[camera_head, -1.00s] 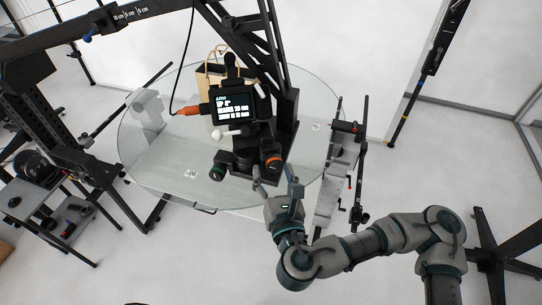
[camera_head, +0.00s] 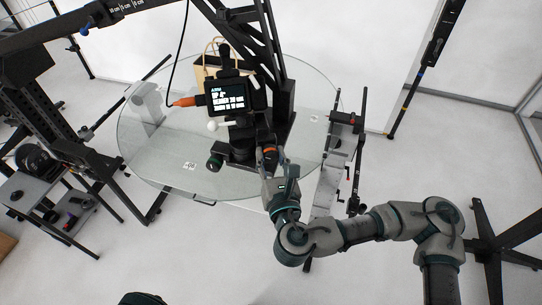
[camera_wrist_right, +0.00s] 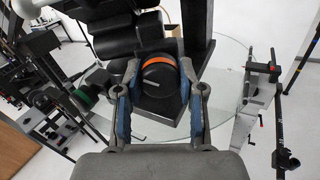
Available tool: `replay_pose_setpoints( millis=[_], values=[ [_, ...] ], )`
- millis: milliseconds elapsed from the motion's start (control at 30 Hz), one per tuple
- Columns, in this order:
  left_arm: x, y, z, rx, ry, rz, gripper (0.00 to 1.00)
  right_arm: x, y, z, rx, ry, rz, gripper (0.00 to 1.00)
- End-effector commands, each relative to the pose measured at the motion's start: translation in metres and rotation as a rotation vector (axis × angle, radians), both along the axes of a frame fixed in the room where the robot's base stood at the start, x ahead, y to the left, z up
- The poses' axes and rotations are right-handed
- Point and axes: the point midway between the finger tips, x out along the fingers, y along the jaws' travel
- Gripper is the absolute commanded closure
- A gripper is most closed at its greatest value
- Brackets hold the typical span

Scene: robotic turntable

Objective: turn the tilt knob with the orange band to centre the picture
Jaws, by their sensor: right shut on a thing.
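The tilt knob with the orange band (camera_wrist_right: 158,70) is a black round knob on the camera head, between my right gripper's fingers in the right wrist view. In the head view the knob (camera_head: 269,150) is partly hidden by the gripper. My right gripper (camera_head: 272,160) has its two blue-padded fingers on either side of the knob, shut on it; it also shows in the right wrist view (camera_wrist_right: 160,90). The camera (camera_head: 228,97) has a lit screen with white text, too small to read fully. My left gripper is not in view.
A second knob with a green band (camera_head: 215,163) is left of the orange one. The round glass turntable (camera_head: 150,155) lies below. A black stand with rods (camera_head: 350,150) is at its right. A small side table (camera_head: 40,200) stands left. Floor at lower right is mostly clear.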

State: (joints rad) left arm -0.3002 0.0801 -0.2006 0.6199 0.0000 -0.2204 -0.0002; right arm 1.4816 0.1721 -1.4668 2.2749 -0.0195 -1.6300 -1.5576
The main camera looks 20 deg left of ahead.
Motion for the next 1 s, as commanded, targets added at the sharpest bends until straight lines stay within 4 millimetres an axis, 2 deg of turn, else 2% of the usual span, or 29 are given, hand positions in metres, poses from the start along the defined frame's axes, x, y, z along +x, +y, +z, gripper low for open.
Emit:
replay_pose_setpoints(
  millis=[367, 700, 1000],
  values=[
    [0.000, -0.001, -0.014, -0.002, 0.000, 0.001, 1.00, 0.001, -0.001, -0.004, 0.128, 0.068, -0.003, 0.96],
    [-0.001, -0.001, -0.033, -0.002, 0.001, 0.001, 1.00, 0.002, -0.001, -0.005, 0.388, 0.200, -0.005, 0.96],
    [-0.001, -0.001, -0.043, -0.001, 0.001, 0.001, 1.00, 0.002, -0.001, -0.003, 0.594, 0.303, -0.004, 0.96]
  ],
)
